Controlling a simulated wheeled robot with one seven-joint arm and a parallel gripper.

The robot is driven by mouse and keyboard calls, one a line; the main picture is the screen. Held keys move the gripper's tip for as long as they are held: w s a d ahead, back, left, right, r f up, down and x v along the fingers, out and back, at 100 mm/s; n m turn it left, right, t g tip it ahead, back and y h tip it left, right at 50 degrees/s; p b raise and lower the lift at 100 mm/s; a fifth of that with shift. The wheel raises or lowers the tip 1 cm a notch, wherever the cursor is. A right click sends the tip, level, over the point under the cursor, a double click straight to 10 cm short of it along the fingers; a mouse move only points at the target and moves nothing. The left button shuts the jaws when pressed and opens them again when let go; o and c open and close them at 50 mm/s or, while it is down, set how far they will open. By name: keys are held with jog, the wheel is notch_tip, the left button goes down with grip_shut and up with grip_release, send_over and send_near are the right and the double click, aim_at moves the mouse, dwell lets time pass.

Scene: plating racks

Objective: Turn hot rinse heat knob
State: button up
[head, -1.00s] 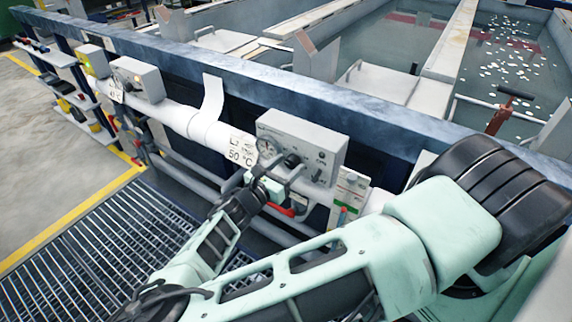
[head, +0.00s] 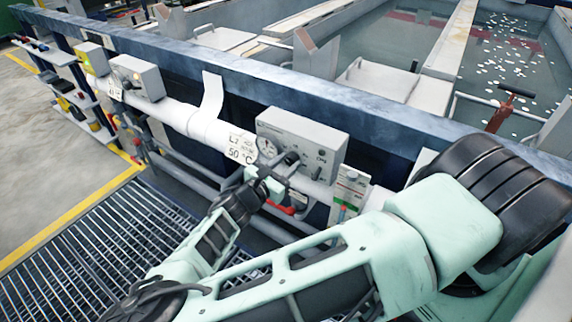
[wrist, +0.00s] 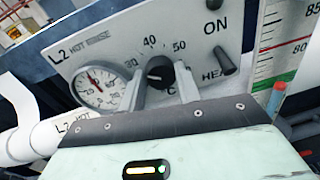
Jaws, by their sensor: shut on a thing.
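The grey control box (head: 318,140) is mounted on the pipe rail along the tank side. In the wrist view its panel (wrist: 108,50) reads "L2 HOT RINSE". The black heat knob (wrist: 160,70) sits below a scale marked 30, 40 and 50. My gripper (wrist: 161,82) is shut on the knob, with one finger on its left and one on its right. In the head view my gripper (head: 282,172) reaches the box front from below and partly covers it. The knob's exact setting is hard to read.
A round dial gauge (wrist: 98,86) is left of the knob, and a black switch (wrist: 223,62) marked ON and HEAT is right. A thermometer scale (wrist: 285,50) stands farther right. White pipe (head: 208,130) runs left. Metal grating (head: 110,245) lies below.

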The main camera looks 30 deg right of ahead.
jog(key=m, duration=0.3)
jog(key=shift+m+b, duration=0.3)
jog(key=shift+b, duration=0.05)
jog(key=m+b, duration=0.1)
jog(key=m, duration=0.2)
jog(key=shift+s+y, duration=0.1)
jog(key=shift+y, duration=0.2)
jog(key=m+b, duration=0.2)
jog(key=m, duration=0.4)
jog(key=shift+s+f+t, duration=0.1)
jog(key=shift+t, duration=0.2)
jog(key=m+b, duration=0.1)
jog(key=m, duration=0.1)
jog(key=m+b, duration=0.2)
jog(key=m, duration=0.1)
jog(key=shift+f+t+y+b, duration=0.15)
jog(key=shift+t+y+b, duration=0.15)
jog(key=shift+t, duration=0.1)
jog(key=shift+m+b, duration=1.45)
jog(key=shift+m, duration=0.65)
jog(key=o, duration=1)
jog(key=shift+d, duration=0.1)
jog(key=shift+s+r, duration=0.1)
jog(key=shift+r, duration=0.1)
